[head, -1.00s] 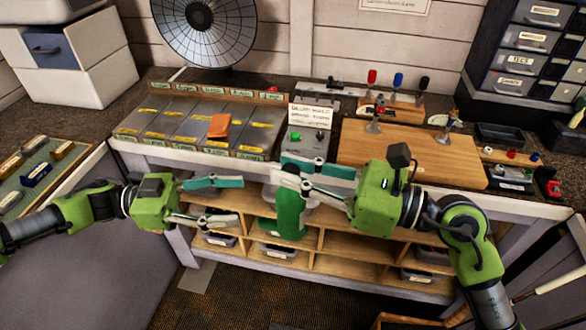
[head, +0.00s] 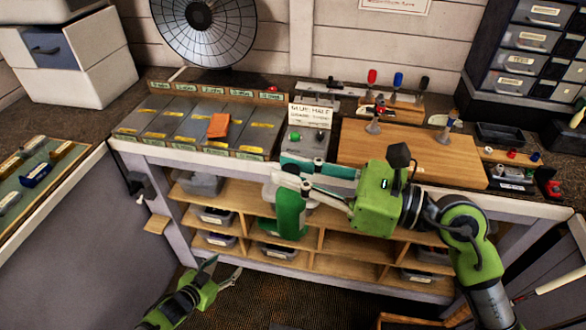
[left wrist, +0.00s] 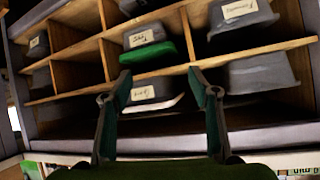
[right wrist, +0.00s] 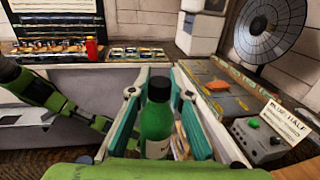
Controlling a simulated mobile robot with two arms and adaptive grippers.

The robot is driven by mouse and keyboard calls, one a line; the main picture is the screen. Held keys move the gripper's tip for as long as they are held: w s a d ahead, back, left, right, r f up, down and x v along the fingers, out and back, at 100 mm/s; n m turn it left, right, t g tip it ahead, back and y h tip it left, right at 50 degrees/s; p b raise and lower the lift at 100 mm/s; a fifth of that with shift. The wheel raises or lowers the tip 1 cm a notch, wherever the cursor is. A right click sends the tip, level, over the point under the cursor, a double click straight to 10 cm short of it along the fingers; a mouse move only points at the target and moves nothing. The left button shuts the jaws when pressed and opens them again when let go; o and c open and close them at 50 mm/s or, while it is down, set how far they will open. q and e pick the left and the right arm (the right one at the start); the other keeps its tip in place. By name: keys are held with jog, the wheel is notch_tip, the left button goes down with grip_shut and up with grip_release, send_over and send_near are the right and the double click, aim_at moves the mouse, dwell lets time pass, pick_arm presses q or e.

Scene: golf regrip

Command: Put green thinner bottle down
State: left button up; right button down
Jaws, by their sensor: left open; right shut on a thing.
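The green thinner bottle (head: 291,218) is in my right gripper (head: 284,178), in front of the workbench's open shelves. In the right wrist view the bottle (right wrist: 156,122) stands upright between the two fingers, its dark cap up. Part of a pale label shows low on it. My right gripper (right wrist: 158,98) is shut on it. My left gripper (head: 225,270) is open and empty, low in front of the shelves near the floor. In the left wrist view its open fingers (left wrist: 160,82) face the shelf compartments.
The workbench (head: 240,158) holds sloped grey trays, an orange cloth (head: 218,126), a control box (head: 306,145) with a sign, and a wooden board (head: 410,152). Grey bins (head: 214,216) sit in the shelves below. The board's middle is largely clear.

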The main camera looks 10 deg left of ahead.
pick_arm(q)
jog(key=s+f+n+g+y, duration=0.2)
jog(key=s+f+g+y, duration=0.15)
jog(key=s+f, duration=1.3)
jog(key=s+d+f+g, duration=0.1)
jog(key=s+f+g, duration=0.2)
jog(key=s, duration=1.1)
jog(key=s+d+f+g, duration=0.2)
jog(key=s+f+g, duration=0.1)
jog(key=s, duration=1)
jog(key=shift+s+d+n+g, duration=0.2)
jog(key=shift+s+n+g, duration=0.15)
jog(key=shift+n, duration=0.05)
jog(key=shift+a, duration=0.1)
